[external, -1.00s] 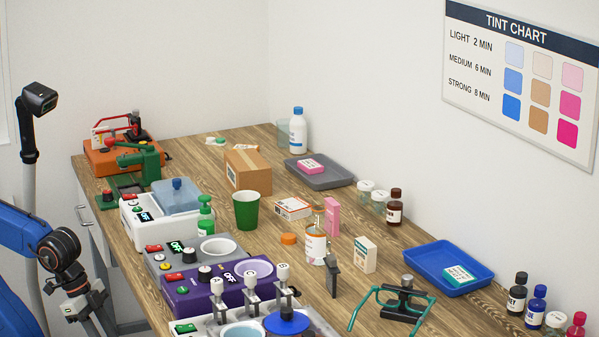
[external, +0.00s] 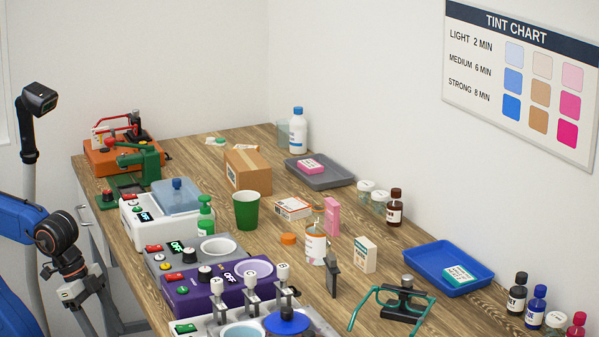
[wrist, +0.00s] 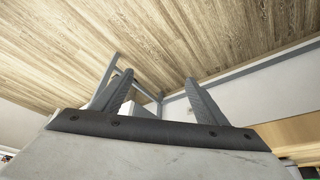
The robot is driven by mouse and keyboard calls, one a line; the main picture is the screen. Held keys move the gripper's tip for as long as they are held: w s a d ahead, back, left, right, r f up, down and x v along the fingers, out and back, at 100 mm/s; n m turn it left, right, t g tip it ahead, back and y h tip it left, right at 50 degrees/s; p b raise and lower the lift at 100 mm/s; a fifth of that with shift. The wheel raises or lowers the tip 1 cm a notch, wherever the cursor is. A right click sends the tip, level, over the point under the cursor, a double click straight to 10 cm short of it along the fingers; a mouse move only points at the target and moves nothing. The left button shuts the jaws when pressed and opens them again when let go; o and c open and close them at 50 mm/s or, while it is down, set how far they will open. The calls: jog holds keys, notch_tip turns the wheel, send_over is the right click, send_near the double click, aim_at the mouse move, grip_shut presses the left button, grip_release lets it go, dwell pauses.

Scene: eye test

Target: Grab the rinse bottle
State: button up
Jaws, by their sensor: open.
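A white bottle with a blue cap (external: 298,131) stands upright at the back of the bench, near the wall; its label is too small to read, so I cannot be sure that it is the rinse bottle. A clear bottle with an orange-and-white label (external: 316,245) stands at mid-bench, its neck narrow. My gripper (wrist: 159,78) is open and empty in the wrist view. In the external view my arm is at the lower left, beside the bench and well away from both bottles. No bottle shows in the wrist view.
A cardboard box (external: 249,173), a green cup (external: 246,210) and a grey tray (external: 333,182) stand before the white bottle. Machines, including a purple unit (external: 210,292), line the bench's left edge. A blue tray (external: 420,262) is at right.

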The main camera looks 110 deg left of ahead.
notch_tip(320, 180, up, 30)
jog(key=w+a+m+t+h, duration=0.1)
jog(key=w+m+h, duration=0.1)
jog(key=w, duration=1.2)
jog(key=n+t+y, duration=0.2)
jog(key=t, duration=0.6)
send_over(329, 232)
jog(key=s, duration=0.6)
jog(key=shift+m+h, duration=0.3)
jog(key=shift+h, duration=0.1)
jog(key=f, duration=1.1)
jog(key=shift+w+a+f, duration=0.1)
jog(key=shift+w+a, duration=0.05)
jog(key=shift+a, duration=0.05)
jog(key=shift+w+f, duration=0.15)
jog(key=shift+w, duration=0.05)
jog(key=shift+a+f+x, duration=0.15)
jog(key=shift+x, duration=1)
jog(key=shift+a+f+x, duration=0.1)
jog(key=shift+x, duration=1)
jog(key=shift+a+f+x, duration=0.15)
jog(key=shift+x, duration=1)
jog(key=shift+s, duration=0.1)
jog(key=c, duration=1.2)
jog(key=shift+c, duration=0.2)
